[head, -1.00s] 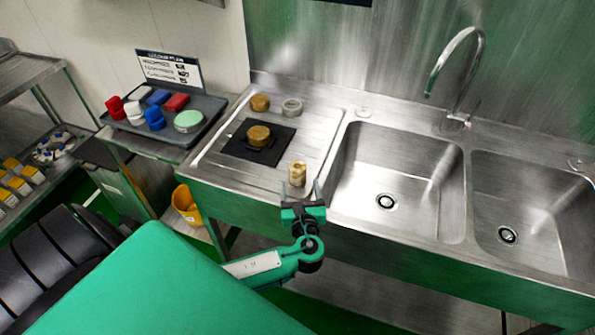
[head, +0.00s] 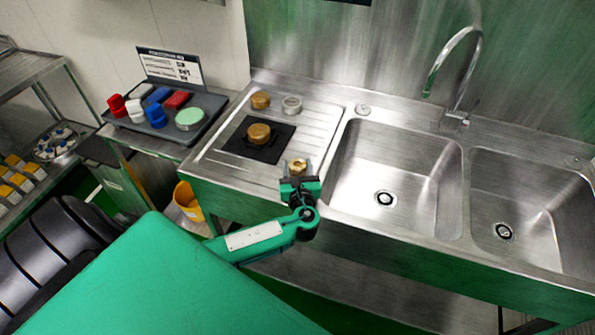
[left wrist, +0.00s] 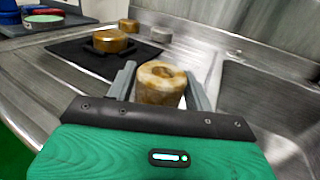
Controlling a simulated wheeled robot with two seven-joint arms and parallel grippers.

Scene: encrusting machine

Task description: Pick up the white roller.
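My left gripper (head: 298,180) is low over the front edge of the ribbed steel drainboard. It is open, with its fingers on either side of a short tan-and-cream cylinder (head: 297,166) with a hollow in its top. The left wrist view shows this cylinder (left wrist: 160,84) upright between the grey fingers, with a small gap visible on each side. Its lower part is hidden behind the gripper body. A white piece (head: 135,112) lies on the dark tray among red and blue ones; I cannot tell which is the white roller. My right gripper is not in view.
A gold cylinder (head: 259,133) sits on a black mat (head: 237,146). Another gold piece (head: 260,100) and a silver ring (head: 292,104) stand behind. Two sink basins are at right, with a tall faucet (head: 460,75). The dark tray (head: 185,137) is at left.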

